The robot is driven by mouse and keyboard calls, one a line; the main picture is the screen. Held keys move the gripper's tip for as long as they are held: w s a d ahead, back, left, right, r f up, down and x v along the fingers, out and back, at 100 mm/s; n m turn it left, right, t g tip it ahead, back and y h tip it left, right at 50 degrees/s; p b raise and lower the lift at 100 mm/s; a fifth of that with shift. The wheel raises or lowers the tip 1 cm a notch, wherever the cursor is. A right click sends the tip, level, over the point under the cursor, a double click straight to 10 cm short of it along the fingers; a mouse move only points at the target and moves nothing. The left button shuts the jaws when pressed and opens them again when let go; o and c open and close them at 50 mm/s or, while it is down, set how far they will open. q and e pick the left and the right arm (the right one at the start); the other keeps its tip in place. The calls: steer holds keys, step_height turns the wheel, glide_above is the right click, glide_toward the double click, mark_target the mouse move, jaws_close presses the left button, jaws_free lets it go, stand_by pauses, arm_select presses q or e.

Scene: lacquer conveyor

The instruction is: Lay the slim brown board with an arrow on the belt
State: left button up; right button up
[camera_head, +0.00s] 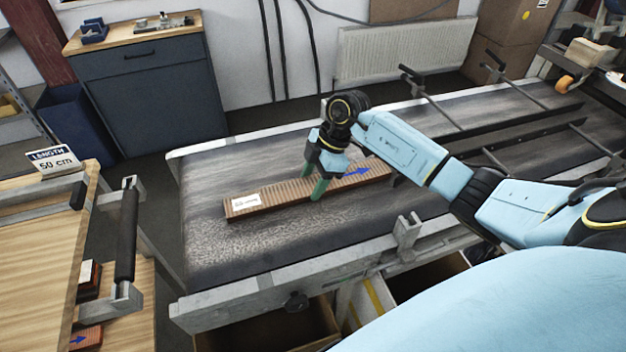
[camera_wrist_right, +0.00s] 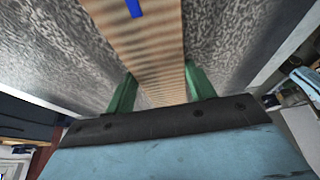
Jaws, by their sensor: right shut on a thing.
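The slim brown board (camera_head: 285,197) lies lengthwise along the dark belt (camera_head: 235,240). It has a white label near its left end and a blue arrow toward its right end. My right gripper (camera_head: 314,188) is over the board's middle, pointing down, with green fingers on both long sides, shut on it. In the right wrist view the board (camera_wrist_right: 150,60) runs between the two green fingertips (camera_wrist_right: 160,90), with part of the blue arrow at the top edge. The board looks level at the belt's surface; whether it rests fully cannot be told. My left gripper is out of view.
Dark guide rails (camera_head: 520,130) stand over the belt's right part. A wooden table (camera_head: 35,250) with a "LENGTH 50 cm" sign (camera_head: 53,159) is at the left, with more boards (camera_head: 86,338) on a lower shelf. The belt's left end is clear.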

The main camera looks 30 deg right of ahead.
steer(key=o, duration=1.2)
steer(key=shift+f, duration=0.1)
steer(key=v, duration=1.2)
steer(key=shift+p, duration=0.3)
steer(key=shift+d+f, duration=0.1)
